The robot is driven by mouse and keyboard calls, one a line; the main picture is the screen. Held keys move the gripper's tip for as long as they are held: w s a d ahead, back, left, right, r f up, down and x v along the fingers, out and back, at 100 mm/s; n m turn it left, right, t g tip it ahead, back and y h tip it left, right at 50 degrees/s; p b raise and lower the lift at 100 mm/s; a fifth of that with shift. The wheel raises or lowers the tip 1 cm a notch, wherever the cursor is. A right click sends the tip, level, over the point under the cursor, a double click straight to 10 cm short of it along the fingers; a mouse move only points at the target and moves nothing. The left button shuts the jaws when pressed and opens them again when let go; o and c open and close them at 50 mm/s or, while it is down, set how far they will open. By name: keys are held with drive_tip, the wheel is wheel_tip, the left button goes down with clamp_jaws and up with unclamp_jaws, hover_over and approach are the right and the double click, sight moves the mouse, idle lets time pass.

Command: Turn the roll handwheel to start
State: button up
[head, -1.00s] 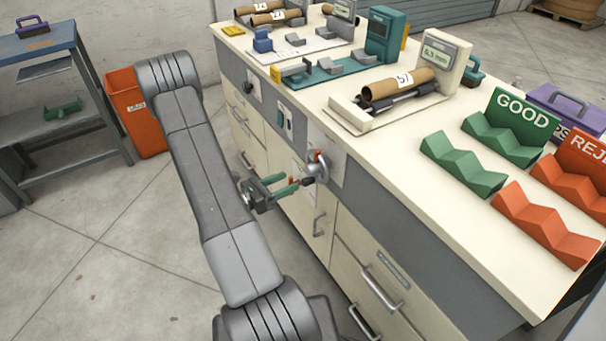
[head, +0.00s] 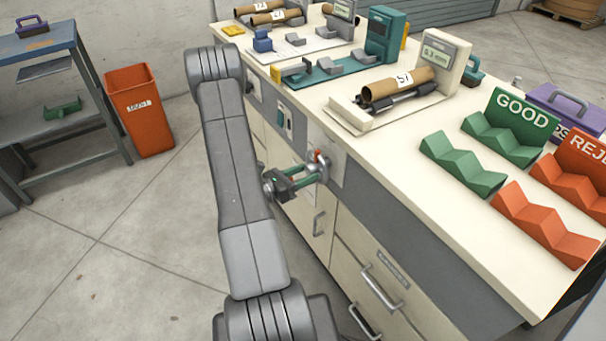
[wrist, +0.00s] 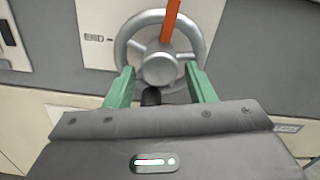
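The roll handwheel (wrist: 159,68) is a silver wheel with spokes, a hub and an orange bar or mark at its top. It is on the front of the bench, and in the head view the wheel (head: 320,158) is partly covered by my gripper (head: 313,174). In the wrist view my gripper (wrist: 159,76) has its two green fingers apart, with their tips at the left and right of the hub, over the lower wheel. A dark knob (wrist: 151,96) shows between the fingers, with space on both sides. Whether the fingertips touch the wheel cannot be told.
The cream bench (head: 400,170) has drawers with protruding handles (head: 382,290) below the wheel. A gauge stand with a cardboard roll (head: 397,85), green cradles (head: 464,165) and orange cradles (head: 545,225) are on top. An orange bin (head: 140,110) stands left. Floor in front is clear.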

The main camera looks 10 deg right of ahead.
drive_tip(key=c, duration=0.7)
drive_tip(key=shift+c, duration=0.2)
drive_tip(key=shift+n, duration=0.3)
drive_tip(key=o, duration=1)
